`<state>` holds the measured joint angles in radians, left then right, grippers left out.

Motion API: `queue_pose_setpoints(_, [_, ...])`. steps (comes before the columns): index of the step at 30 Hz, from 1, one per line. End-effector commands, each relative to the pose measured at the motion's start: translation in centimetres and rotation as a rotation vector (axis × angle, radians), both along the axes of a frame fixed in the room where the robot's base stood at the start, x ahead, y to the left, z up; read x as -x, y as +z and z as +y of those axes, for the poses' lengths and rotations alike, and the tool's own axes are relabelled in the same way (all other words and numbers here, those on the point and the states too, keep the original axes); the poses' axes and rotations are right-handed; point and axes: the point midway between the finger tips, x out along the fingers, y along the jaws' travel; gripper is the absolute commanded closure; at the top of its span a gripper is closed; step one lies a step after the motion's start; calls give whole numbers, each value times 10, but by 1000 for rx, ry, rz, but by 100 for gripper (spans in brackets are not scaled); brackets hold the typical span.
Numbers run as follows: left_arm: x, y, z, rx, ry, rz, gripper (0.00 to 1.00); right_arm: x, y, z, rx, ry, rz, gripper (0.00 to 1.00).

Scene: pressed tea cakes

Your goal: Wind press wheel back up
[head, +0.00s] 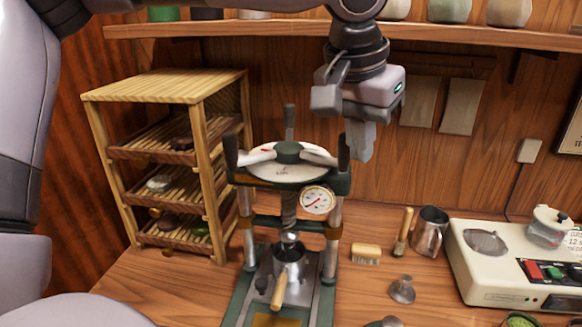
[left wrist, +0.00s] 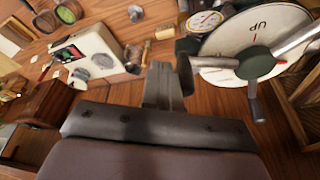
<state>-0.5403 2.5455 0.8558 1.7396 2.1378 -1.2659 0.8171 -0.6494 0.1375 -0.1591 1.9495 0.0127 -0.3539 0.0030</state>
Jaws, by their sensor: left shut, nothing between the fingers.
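The press (head: 328,240) stands on the bench with its round white wheel (head: 286,172) on top. The wheel has a dark green hub and several spokes ending in dark upright handles. In the left wrist view the wheel (left wrist: 232,45) shows the letters "UP". My left gripper (head: 360,140) points down at the right of the wheel, beside a dark handle (head: 343,152), with its fingers shut and nothing between them. The fingers also show in the left wrist view (left wrist: 163,85), near a handle. I cannot tell whether they touch it. My right gripper is not in view.
A pressure gauge (head: 317,200) sits on the press front. A metal cup with a wooden handle (head: 289,264) stands under the screw. A wooden rack (head: 165,85) is left, a shelf (head: 230,29) above. A brush (head: 366,254), jug (head: 430,232) and scale-like device (head: 472,270) are right.

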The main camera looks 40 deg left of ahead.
Motion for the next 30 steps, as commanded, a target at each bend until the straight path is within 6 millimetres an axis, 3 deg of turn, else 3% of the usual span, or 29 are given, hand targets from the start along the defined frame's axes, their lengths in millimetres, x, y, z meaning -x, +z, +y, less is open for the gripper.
queue_pose_setpoints(30, [-8, 1, 33, -5, 12, -2, 100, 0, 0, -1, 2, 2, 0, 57])
